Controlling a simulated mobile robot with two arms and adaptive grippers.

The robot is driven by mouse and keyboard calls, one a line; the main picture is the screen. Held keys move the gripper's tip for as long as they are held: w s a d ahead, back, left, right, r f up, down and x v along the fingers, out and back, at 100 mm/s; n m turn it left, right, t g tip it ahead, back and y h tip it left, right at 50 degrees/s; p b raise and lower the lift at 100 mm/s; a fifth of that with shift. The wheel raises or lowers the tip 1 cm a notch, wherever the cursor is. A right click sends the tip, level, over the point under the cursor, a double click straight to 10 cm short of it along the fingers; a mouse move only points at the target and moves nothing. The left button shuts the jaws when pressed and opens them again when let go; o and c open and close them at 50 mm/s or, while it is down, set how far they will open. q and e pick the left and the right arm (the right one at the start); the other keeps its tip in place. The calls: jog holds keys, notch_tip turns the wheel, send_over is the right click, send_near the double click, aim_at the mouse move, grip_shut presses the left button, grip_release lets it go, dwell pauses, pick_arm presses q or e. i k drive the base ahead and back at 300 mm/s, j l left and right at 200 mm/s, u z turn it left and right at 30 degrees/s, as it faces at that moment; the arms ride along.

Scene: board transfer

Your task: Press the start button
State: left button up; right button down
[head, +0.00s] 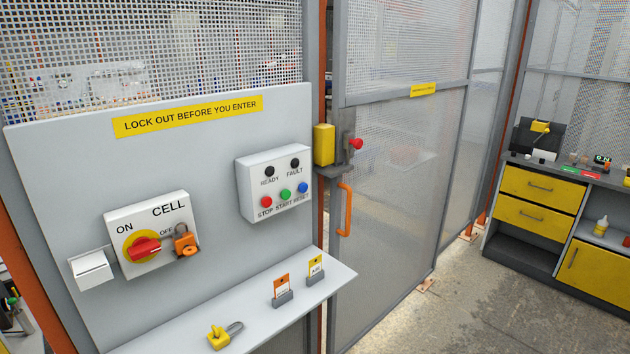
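The green START button (285,195) sits in the lower row of the white control box (246,209), between the red STOP button (266,202) and the blue RESET button (303,188). Above them, the READY lamp (269,171) and FAULT lamp (295,163) look dark. The box is mounted on the right part of a grey panel (75,170). Nothing covers the buttons. Neither of my grippers shows in the head view.
The CELL switch (144,248) has a red handle, with an orange padlock (185,243) beside it. A shelf (255,316) below juts out, bearing two tag holders and a yellow item (218,337). The mesh door (400,200) with its orange handle (344,209) stands right.

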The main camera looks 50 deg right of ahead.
aim_at(285, 194)
jog(key=z, duration=1.25)
